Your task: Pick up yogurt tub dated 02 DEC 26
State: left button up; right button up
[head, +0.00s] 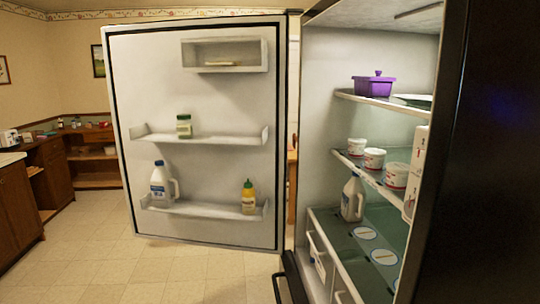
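Several white tubs with red markings sit inside the open fridge at the right of the head view. A near tub (396,176), a middle tub (374,158) and a far tub (356,147) stand upright in a row on the middle shelf (352,164). Their printed dates are too small to read, so I cannot tell which one reads 02 DEC 26. Neither of my grippers is in view.
The fridge door (200,110) stands wide open with bottles and jars on its racks. A purple lidded pot (373,85) is on the top shelf. A white jug (352,198) and round lids (364,233) are lower. A white carton (415,170) stands at the right. Floor (110,265) is clear.

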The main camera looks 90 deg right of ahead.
aim_at(374, 158)
jog(key=z, duration=3.45)
jog(key=i+j+z, duration=0.1)
jog(key=j+z, duration=0.4)
jog(key=j, duration=0.2)
jog(key=j+z, duration=0.5)
jog(key=j, duration=0.2)
jog(key=k+j+z, duration=0.1)
jog(key=j+z, duration=0.4)
jog(key=j, duration=0.2)
